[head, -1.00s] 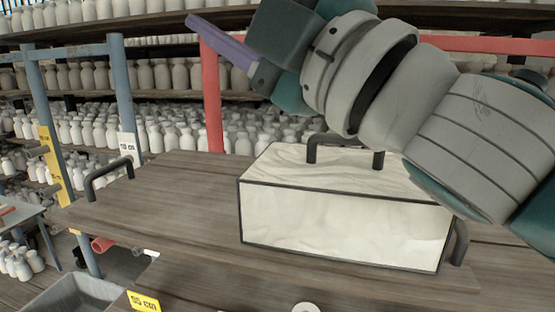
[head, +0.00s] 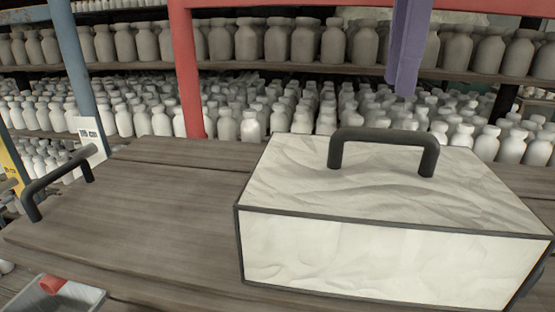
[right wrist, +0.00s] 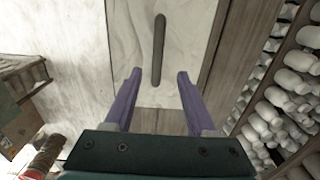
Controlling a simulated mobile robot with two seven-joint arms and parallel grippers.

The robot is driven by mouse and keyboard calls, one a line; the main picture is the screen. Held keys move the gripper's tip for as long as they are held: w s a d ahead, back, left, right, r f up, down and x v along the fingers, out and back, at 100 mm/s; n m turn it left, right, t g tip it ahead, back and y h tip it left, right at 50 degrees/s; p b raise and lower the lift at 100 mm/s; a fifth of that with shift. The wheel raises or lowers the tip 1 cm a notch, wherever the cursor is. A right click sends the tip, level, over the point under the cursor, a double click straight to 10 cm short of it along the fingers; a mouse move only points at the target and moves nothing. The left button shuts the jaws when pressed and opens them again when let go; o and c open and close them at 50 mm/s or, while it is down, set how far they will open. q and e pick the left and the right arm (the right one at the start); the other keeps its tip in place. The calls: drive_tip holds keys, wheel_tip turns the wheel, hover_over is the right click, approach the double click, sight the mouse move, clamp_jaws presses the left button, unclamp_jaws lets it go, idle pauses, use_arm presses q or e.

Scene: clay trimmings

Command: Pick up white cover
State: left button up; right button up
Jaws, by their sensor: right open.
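The white cover (head: 380,257) is a box-shaped, marbled white piece with dark edges. It sits on the right part of the wooden board in the head view, with a black arched handle (head: 384,136) on top. My right gripper (head: 404,85) shows as purple fingers above and behind the handle. In the right wrist view its two purple fingers (right wrist: 157,75) are apart and empty, with the handle (right wrist: 159,50) lying ahead, roughly between them. The cover's white top (right wrist: 185,35) also shows there. My left gripper is not in view.
The wooden board (head: 130,205) has a black handle (head: 55,182) at its left end and is bare left of the cover. Shelves with many white bottles (head: 250,125) stand behind, with a red post (head: 187,80). A grey tray (head: 75,296) is at the lower left.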

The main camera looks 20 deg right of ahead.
sight(386, 137)
drive_tip(key=f, duration=0.1)
drive_tip(key=f+p, duration=0.1)
drive_tip(key=f, duration=0.1)
drive_tip(key=shift+s+a, duration=0.1)
drive_tip(key=shift+s, duration=0.15)
wheel_tip(386, 137, down, 5)
drive_tip(key=p, duration=0.4)
drive_tip(key=shift+a+r, duration=0.1)
drive_tip(key=shift+a, duration=0.05)
drive_tip(key=shift+w+f, duration=0.1)
drive_tip(key=shift+f, duration=0.25)
drive_tip(key=c, duration=0.8)
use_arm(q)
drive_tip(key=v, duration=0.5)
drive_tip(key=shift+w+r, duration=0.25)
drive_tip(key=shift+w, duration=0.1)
use_arm(e)
clamp_jaws()
